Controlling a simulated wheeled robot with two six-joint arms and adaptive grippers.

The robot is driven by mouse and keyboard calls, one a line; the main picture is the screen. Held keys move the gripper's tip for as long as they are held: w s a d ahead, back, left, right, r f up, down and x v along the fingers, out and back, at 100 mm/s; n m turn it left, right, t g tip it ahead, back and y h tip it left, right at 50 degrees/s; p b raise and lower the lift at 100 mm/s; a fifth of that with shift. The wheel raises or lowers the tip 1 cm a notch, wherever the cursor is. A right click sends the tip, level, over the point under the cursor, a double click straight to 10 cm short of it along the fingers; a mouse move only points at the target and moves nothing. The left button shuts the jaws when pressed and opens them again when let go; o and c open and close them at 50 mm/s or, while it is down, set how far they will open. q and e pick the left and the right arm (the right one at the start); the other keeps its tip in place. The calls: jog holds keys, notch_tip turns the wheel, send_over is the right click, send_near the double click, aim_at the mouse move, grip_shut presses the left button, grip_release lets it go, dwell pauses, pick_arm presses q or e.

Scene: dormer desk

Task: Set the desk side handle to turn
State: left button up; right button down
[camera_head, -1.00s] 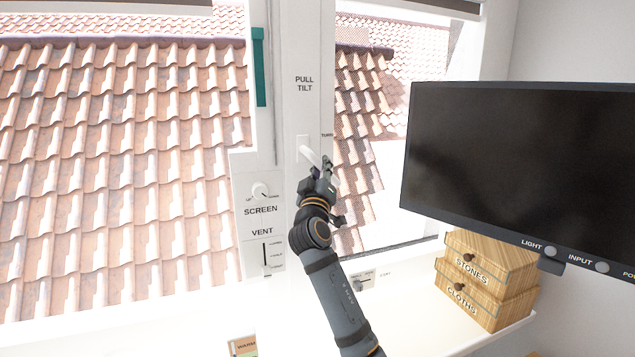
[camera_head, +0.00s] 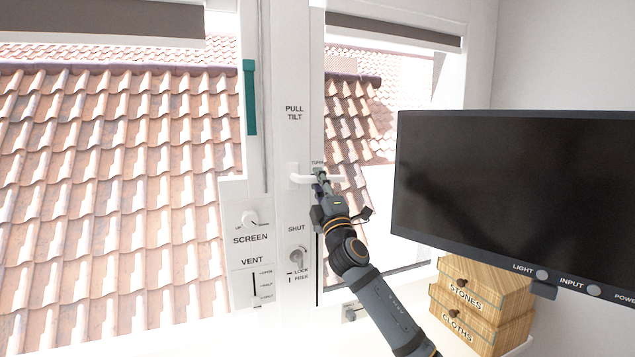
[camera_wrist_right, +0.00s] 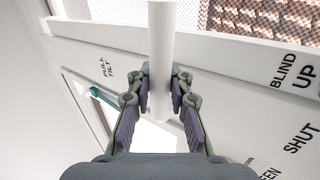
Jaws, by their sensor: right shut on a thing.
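The white desk side handle (camera_head: 302,179) is on the window frame post. Its lever lies about level and points right, beside the small TURN label (camera_head: 318,162). The PULL TILT label (camera_head: 294,113) is above it and the SHUT label (camera_head: 296,228) below. My right gripper (camera_head: 321,178) is shut on the lever, with its fingers covering part of it. In the right wrist view the handle (camera_wrist_right: 162,40) is a white bar between the fingers. My left gripper is out of view.
A monitor (camera_head: 500,190) stands at the right, above wooden drawers (camera_head: 485,290) marked STONES and CLOTHS. A SCREEN knob (camera_head: 250,219), a VENT slider (camera_head: 254,288) and a lock knob (camera_head: 297,257) are left of and below the handle.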

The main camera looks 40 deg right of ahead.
jog(key=shift+r+n+y, duration=0.15)
jog(key=shift+n+y, duration=0.25)
jog(key=shift+n, duration=0.3)
jog(key=c, duration=1.3)
grip_release()
jog(key=shift+d, duration=0.15)
jog(key=shift+o, duration=0.2)
jog(key=shift+s+f, duration=0.25)
jog(key=shift+f, duration=0.05)
jog(key=v, duration=1.1)
jog(key=shift+s, duration=0.15)
jog(key=shift+f, duration=0.1)
